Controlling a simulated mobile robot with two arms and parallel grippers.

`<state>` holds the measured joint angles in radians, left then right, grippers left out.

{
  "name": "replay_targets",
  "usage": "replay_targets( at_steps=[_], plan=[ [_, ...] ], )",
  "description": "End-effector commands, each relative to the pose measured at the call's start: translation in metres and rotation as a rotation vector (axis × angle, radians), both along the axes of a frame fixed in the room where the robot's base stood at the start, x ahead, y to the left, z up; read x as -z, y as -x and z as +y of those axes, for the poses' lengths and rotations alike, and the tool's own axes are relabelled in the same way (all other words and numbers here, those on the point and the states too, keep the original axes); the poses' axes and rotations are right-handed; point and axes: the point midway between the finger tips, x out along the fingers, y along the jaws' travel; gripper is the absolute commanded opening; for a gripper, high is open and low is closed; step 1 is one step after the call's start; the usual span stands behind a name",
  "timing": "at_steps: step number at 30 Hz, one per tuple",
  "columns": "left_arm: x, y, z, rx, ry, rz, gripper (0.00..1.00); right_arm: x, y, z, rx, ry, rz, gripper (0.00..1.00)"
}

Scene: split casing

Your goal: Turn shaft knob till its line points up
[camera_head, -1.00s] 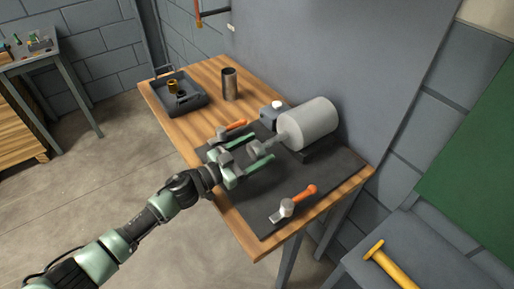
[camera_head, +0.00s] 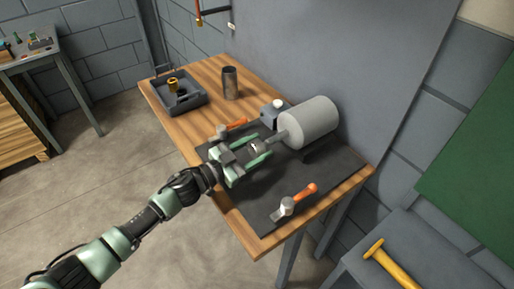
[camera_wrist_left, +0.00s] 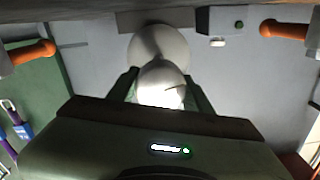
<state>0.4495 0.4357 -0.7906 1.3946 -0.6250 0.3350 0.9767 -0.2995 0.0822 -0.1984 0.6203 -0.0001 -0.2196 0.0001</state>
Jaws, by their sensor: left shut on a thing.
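The grey cylindrical casing (camera_head: 308,122) lies on its side on a dark mat, with a narrow shaft toward me. The pale round shaft knob (camera_head: 256,148) is at the shaft's near end. In the left wrist view the knob (camera_wrist_left: 158,84) shows end-on, with a short dark line running rightward and slightly up in that upside-down picture. My left gripper (camera_head: 262,146) is shut on the knob, one green finger on each side. The knob's sides are partly hidden by the fingers. My right gripper is not in view.
A dark tray (camera_head: 180,97) and metal cup (camera_head: 230,84) are farther back.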

Motion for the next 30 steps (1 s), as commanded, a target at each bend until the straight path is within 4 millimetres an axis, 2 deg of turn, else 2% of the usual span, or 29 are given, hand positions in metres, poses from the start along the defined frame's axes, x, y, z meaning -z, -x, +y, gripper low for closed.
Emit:
replay_targets(
  at_steps=[30],
  plan=[
    [0.003, 0.001, 0.000, -0.001, -0.547, -0.753, 0.10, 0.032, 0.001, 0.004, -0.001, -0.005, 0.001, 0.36]
  ],
)
